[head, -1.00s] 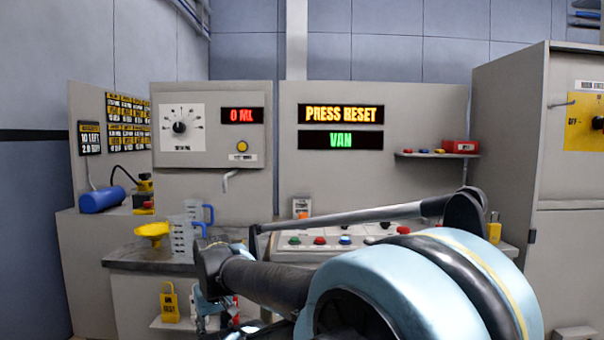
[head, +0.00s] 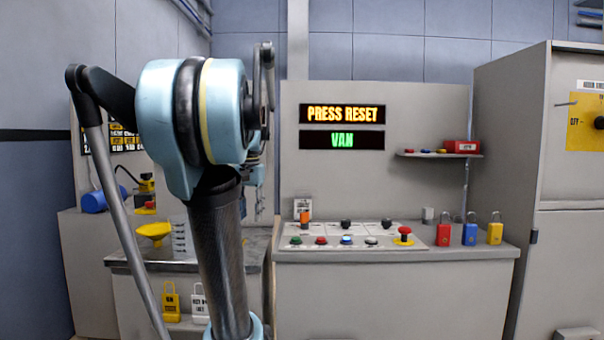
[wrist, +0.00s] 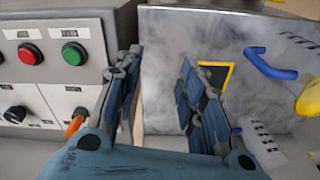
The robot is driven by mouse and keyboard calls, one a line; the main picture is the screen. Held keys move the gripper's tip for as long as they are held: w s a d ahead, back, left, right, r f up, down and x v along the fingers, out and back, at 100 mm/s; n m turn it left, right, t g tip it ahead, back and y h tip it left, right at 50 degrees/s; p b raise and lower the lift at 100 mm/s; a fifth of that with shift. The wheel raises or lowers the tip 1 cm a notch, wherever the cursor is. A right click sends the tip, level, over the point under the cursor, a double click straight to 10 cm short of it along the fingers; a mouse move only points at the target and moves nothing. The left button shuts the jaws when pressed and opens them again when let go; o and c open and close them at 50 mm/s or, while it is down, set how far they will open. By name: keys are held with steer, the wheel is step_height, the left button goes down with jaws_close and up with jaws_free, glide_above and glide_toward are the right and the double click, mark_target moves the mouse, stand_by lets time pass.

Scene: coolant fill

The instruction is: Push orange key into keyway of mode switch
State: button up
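The orange key (head: 305,216) stands at the back left of the control panel, in front of a small white tag. In the wrist view, part of the orange key (wrist: 75,126) shows beside my left finger, which hides some of it. A dark round part shows next to it; I cannot tell whether this is the mode switch, and no keyway is clear. My gripper (wrist: 160,60) is open and empty, its fingers apart over the metal bench beside the panel. In the head view my gripper (head: 258,195) hangs left of the key, partly hidden by my arm.
The control panel (head: 410,242) carries coloured buttons and black knobs. Red (head: 443,235), blue (head: 470,235) and yellow (head: 495,233) padlocks stand to its right. A yellow funnel (head: 154,232) and a clear jug (head: 180,240) stand on the left bench. The displays read PRESS RESET and VAN.

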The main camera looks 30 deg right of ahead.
steer(key=w+d+r+m, duration=0.2)
steer(key=d+r, duration=0.2)
steer(key=d, duration=0.2)
steer(key=w+d+r+m, duration=0.2)
steer(key=w+d+r, duration=0.1)
steer(key=d, duration=0.4)
step_height(320, 180, up, 4)
steer(key=m, duration=0.3)
glide_above(304, 215)
steer(key=w+d, duration=0.1)
steer(key=shift+g, duration=0.4)
step_height(304, 215, down, 17)
steer(key=shift+w+f, duration=0.1)
steer(key=shift+w, duration=0.05)
steer(key=shift+c, duration=0.6)
steer(key=c, duration=0.7)
jaws_close()
steer(key=o, duration=0.8)
jaws_free()
